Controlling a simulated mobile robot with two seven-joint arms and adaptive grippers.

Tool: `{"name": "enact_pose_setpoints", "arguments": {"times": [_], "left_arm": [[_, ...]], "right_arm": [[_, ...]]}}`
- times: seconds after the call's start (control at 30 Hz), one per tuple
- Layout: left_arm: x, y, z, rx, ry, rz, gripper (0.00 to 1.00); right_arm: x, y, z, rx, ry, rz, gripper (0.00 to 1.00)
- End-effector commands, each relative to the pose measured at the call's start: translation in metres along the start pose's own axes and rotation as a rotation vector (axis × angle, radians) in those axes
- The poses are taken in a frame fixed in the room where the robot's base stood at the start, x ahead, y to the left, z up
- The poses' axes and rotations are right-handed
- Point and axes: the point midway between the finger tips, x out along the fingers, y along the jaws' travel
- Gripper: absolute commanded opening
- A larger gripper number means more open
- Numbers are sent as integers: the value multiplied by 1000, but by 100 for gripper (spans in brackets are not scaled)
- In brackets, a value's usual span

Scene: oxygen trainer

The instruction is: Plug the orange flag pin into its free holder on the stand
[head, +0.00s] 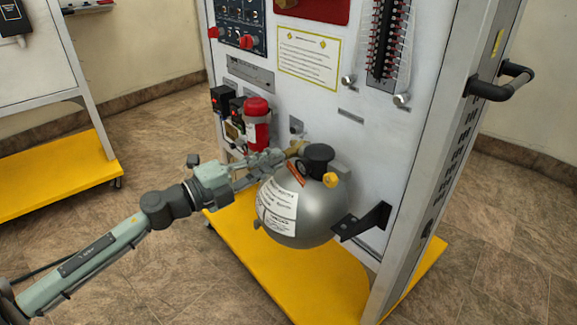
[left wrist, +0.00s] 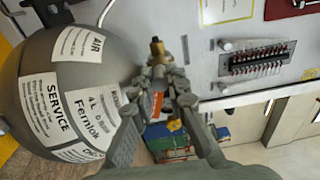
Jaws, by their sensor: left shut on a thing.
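My left gripper (head: 281,154) reaches in from the left to the white stand panel (head: 300,105), just above the grey sphere. It is shut on the orange flag pin (head: 297,174); the orange flag hangs below the fingertips. In the left wrist view the flag (left wrist: 157,104) shows between the fingers of my left gripper (left wrist: 159,73), and a brass fitting (left wrist: 157,48) stands just past the fingertips. The fingers hide the pin's shaft. I cannot make out the free holder, or whether the pin touches it. My right gripper is not in view.
The grey sphere (head: 305,215) with white labels is close below my gripper. A red cylinder (head: 257,125) stands to its upper left. A black bracket (head: 362,221) sticks out at the right. The yellow base (head: 285,285) lies below; open floor (head: 170,270) is at the left.

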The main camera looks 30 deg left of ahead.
Motion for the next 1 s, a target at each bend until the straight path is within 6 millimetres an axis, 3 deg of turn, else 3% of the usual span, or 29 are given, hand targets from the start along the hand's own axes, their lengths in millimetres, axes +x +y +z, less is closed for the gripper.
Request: {"name": "enact_pose_setpoints", "arguments": {"times": [1.0], "left_arm": [[-40,0,-2,-1,0,1,0]], "right_arm": [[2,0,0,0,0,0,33]]}}
